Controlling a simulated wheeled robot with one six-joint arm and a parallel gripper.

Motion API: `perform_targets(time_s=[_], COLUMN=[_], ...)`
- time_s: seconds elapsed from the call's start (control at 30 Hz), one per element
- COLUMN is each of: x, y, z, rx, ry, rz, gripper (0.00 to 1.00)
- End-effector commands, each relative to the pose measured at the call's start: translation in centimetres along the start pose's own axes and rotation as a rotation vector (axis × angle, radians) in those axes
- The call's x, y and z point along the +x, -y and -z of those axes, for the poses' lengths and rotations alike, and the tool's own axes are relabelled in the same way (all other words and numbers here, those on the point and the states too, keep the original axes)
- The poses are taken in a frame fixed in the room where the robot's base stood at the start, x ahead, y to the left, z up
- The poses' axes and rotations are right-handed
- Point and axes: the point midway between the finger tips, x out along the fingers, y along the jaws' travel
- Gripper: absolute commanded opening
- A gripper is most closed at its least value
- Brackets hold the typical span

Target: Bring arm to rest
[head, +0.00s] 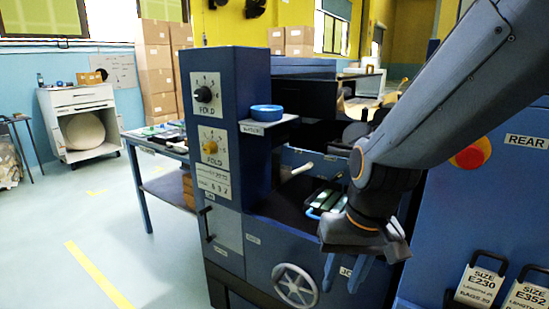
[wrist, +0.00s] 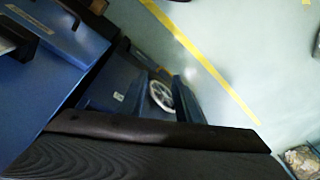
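My arm reaches in from the upper right of the head view, bent downward in front of the blue machine (head: 235,150). My gripper (head: 343,278) hangs at its end with blue fingers pointing down, near the machine's lower front. The fingers look apart, with nothing seen between them. In the wrist view my gripper (wrist: 163,80) also shows spread fingers. The grey handwheel (wrist: 161,96) appears behind the gap there, and in the head view the handwheel (head: 295,285) is left of my gripper, apart from it.
A blue ring (head: 266,113) lies on a small shelf of the machine. A red knob (head: 470,155) and hanging size tags (head: 480,285) are at the right. A side table (head: 155,145) and white cabinet (head: 80,120) stand left. The floor at front left is clear.

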Motion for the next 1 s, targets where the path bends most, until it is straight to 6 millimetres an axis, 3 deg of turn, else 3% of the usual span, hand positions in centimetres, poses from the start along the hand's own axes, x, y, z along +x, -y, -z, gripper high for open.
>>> perform_targets(time_s=[0.2, 1.0], x=[-1.9, -8.3], y=[-2.4, -5.5], z=[-5.3, -4.9], rx=[-0.081, 0.009], ry=[0.143, 0.139], rz=[-0.054, -0.089], gripper=[0.3, 0.3])
